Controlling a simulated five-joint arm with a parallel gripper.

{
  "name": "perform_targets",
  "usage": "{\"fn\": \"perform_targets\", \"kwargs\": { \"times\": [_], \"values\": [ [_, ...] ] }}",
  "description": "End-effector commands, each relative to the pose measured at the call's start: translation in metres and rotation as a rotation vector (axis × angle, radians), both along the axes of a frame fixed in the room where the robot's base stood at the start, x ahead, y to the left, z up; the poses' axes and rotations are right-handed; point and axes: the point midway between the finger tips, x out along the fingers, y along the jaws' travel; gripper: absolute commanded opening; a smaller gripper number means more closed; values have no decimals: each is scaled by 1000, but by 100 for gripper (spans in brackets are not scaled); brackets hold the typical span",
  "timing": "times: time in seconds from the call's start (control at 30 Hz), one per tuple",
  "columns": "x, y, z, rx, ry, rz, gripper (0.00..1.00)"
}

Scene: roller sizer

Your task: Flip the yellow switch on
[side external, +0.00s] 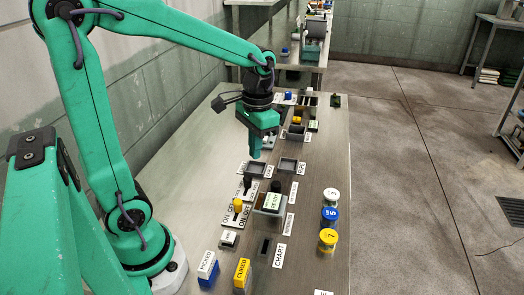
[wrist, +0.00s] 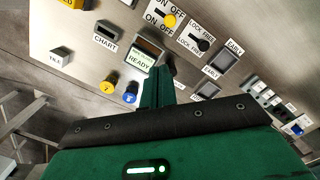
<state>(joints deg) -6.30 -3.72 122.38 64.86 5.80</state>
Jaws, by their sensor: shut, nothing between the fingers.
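The yellow switch (side external: 238,206) is a small yellow knob on a white plate marked ON and OFF, on the metal bench in front of my arm. In the wrist view the yellow switch (wrist: 169,20) is near the top edge, with ON and OFF lettering beside it. I cannot tell for certain which way it is set. My green gripper (side external: 256,153) is shut and empty, pointing down above the bench, beyond the switch and apart from it. In the wrist view my gripper's fingers (wrist: 157,80) are together below the READY box.
A black-knobbed switch (wrist: 203,44) marked LOCK and FREE is next to the yellow one. A box labelled READY (side external: 271,199) stands to its right. PICKED (side external: 207,266) and CURED (side external: 242,272) blocks are nearer the camera. Round jars (side external: 328,238) line the right side.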

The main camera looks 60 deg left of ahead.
Motion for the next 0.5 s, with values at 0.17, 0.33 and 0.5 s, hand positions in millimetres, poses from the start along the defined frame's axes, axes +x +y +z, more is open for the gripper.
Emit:
{"fn": "perform_targets", "kwargs": {
  "times": [0.17, 0.33, 0.5],
  "values": [
    [11, 7, -17, -12, 87, 3, 0],
    [20, 13, -34, -25, 165, 4, 0],
    [28, 19, -51, -40, 239, 6, 0]
  ]
}}
